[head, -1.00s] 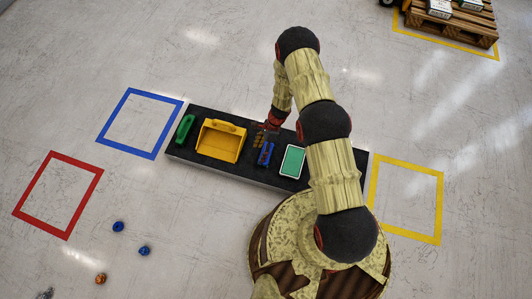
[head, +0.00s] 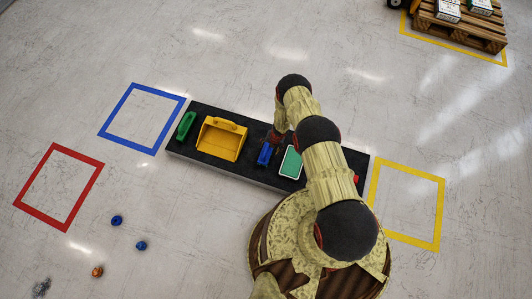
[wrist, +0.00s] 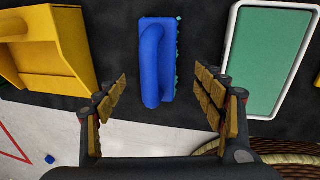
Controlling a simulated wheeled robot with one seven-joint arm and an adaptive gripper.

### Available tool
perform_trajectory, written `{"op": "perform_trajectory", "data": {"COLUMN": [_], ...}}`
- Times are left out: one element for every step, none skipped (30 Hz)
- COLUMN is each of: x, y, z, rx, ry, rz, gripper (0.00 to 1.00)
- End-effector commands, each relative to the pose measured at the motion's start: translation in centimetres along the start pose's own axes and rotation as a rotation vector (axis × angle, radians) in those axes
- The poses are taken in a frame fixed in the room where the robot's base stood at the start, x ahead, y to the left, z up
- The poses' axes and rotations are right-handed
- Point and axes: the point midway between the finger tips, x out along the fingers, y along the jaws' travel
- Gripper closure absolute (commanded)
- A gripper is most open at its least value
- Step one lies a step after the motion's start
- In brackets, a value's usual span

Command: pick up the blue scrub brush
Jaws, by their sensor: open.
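My gripper (wrist: 165,95) is open and empty. Its two fingers are apart to the left and right of the brush's near end, and I see no contact. In the head view my gripper (head: 272,141) is at the brush, partly hidden by my arm.
The yellow bin (head: 222,139) stands left of the brush; the green board (head: 291,162) lies close on its right. A green object (head: 186,126) is at the belt's left end and a small red one (head: 356,179) at its right. Blue, red and yellow floor squares surround the belt.

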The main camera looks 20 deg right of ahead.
Motion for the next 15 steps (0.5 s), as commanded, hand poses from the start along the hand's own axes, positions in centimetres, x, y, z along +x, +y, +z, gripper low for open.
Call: {"op": "perform_trajectory", "data": {"x": [0.1,0.2,0.5,0.7,1.1,1.6,1.9,2.3,2.6,2.9,3.1,3.5,3.8,4.2,4.9], "y": [0.0,0.0,0.0,0.0,0.0,0.0,-0.1,0.0,0.0,0.0,0.0,0.0,0.1,0.1,0.1], "z": [0.1,0.0,0.0,0.0,0.0,0.0,-0.1,-0.1,0.0,0.0,-0.1,-0.1,-0.1,-0.1,-0.2], "rx": [0.022,0.032,0.039,0.042,0.043,0.043,0.042,0.042,0.041,0.041,0.041,0.04,0.04,0.04,0.04], "ry": [-0.001,-0.001,0.0,0.0,0.0,0.001,0.001,0.001,0.0,0.0,0.001,0.001,0.001,0.0,0.001], "rz": [0.0,0.0,0.0,0.0,0.0,0.0,0.0,0.0,0.001,0.001,0.0,0.001,0.001,0.001,0.001], "gripper": [0.31,0.31,0.31,0.31,0.31,0.31,0.31,0.31,0.31,0.31,0.31,0.31,0.31,0.31,0.31]}}
